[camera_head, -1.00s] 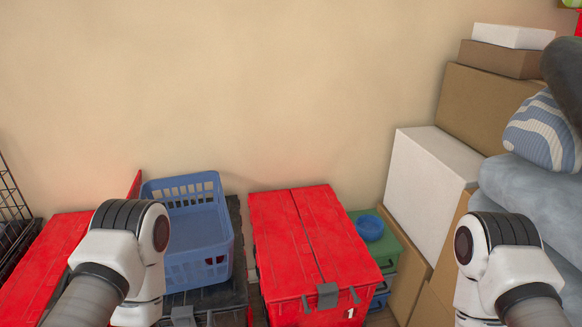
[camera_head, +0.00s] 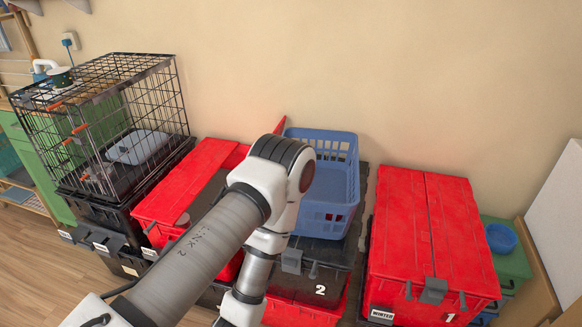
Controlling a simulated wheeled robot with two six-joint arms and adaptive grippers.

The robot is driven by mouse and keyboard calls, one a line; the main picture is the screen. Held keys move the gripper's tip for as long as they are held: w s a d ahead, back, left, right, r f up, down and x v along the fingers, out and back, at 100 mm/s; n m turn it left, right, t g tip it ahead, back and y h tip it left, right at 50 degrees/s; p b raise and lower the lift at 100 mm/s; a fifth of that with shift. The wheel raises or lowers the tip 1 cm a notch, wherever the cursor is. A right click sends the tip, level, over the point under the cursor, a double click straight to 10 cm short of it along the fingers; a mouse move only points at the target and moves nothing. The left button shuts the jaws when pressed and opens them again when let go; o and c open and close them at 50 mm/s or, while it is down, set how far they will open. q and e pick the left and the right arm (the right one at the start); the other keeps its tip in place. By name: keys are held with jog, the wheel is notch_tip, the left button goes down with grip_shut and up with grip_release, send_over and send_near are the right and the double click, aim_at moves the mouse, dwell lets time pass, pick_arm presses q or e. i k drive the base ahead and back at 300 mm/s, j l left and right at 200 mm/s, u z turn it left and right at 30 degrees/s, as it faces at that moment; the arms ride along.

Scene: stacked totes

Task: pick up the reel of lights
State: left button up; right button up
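I cannot make out a reel of lights in this view. The link of my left arm crosses the lower middle of the head view, but its gripper is out of sight. My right arm and gripper are not in view. A red tote marked 1 and WINTER (camera_head: 420,225) has its two lid flaps shut. A blue basket (camera_head: 322,218) stands on a dark lid above a tote marked 2 (camera_head: 300,312). Another red tote (camera_head: 185,178) at the left is partly hidden by my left arm, so I cannot see whether it holds anything.
A black wire crate (camera_head: 168,98) stands on dark totes at the left. A blue bowl (camera_head: 501,238) sits on a green lid at the right, near cardboard and a white box. Wooden floor (camera_head: 45,275) is open at the lower left.

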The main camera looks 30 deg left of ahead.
aim_at(62, 79)
jog(key=j+u, duration=0.1)
jog(key=u, duration=2.1)
